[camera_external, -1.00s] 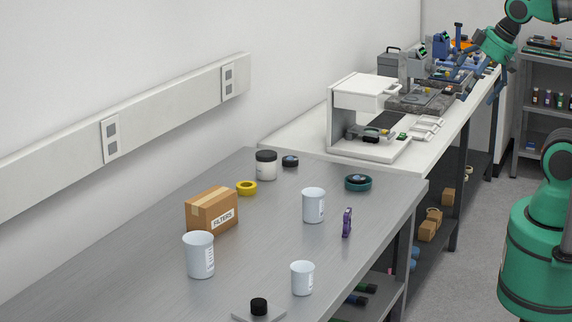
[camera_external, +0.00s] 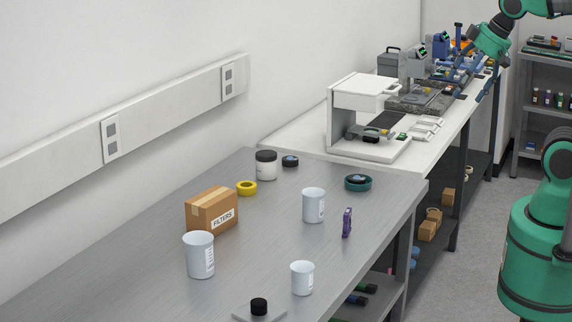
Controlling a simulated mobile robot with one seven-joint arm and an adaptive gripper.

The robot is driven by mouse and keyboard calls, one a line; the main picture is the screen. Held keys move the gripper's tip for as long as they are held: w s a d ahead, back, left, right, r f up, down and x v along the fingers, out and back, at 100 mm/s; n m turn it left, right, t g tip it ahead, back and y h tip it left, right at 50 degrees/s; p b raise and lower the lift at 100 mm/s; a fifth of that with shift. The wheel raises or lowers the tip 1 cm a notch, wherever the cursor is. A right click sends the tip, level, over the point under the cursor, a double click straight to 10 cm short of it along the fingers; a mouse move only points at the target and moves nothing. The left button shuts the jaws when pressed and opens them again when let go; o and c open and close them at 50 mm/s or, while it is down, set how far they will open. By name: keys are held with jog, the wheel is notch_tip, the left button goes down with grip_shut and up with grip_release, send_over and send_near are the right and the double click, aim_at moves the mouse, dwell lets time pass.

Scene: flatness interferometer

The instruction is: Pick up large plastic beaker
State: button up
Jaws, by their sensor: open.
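Three whitish plastic beakers stand upright on the grey metal table. The largest-looking beaker (camera_external: 198,256) is at the front left, just in front of the cardboard box. A middle-sized beaker (camera_external: 313,206) stands further back to the right. A smaller beaker (camera_external: 302,279) is near the front right edge. My gripper (camera_external: 467,86) has blue fingers and hangs from the green arm at the top right, over or near the far bench. It is open, holds nothing that I can see, and is far from all the beakers.
Near the beakers are a FILTERS box (camera_external: 211,212), yellow tape (camera_external: 246,188), a white jar (camera_external: 266,165), a teal roll (camera_external: 358,183), a purple item (camera_external: 347,223) and a black-capped item (camera_external: 258,307). Instruments crowd the white bench (camera_external: 292,143). The table's left front is clear.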

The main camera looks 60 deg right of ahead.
aim_at(199, 255)
jog(key=w+a+r+m+y+p, duration=0.1)
jog(key=w+a+r+m+p, duration=0.15)
jog(key=w+a, duration=0.4)
jog(key=w+a+r+m+g+p, duration=0.1)
jog(key=w+a+m+p, duration=0.2)
jog(key=w, duration=0.7)
jog(key=w+a+r+m+y+p, duration=0.1)
jog(key=w+a+m, duration=0.35)
jog(key=w, duration=0.45)
jog(key=w+a+f+m+p, duration=0.2)
jog(key=w+a+f+m, duration=0.1)
jog(key=w+a, duration=0.35)
jog(key=w+a+f+m+p, duration=0.1)
jog(key=w+a+f+m, duration=0.15)
jog(key=w+a, duration=0.4)
jog(key=w+a+f+m+p, duration=0.2)
jog(key=w+a+f+m, duration=0.2)
jog(key=a+f, duration=0.6)
jog(key=w+a+f+m+g+y+p, duration=0.1)
jog(key=w+a+f+m+p, duration=0.2)
jog(key=a+f, duration=0.7)
jog(key=w+a+m, duration=0.1)
jog(key=a+m, duration=0.1)
jog(key=shift+w+f+m+g, duration=0.15)
jog(key=shift+w+m+g, duration=0.05)
jog(key=shift+m+g, duration=0.15)
jog(key=shift+f, duration=0.1)
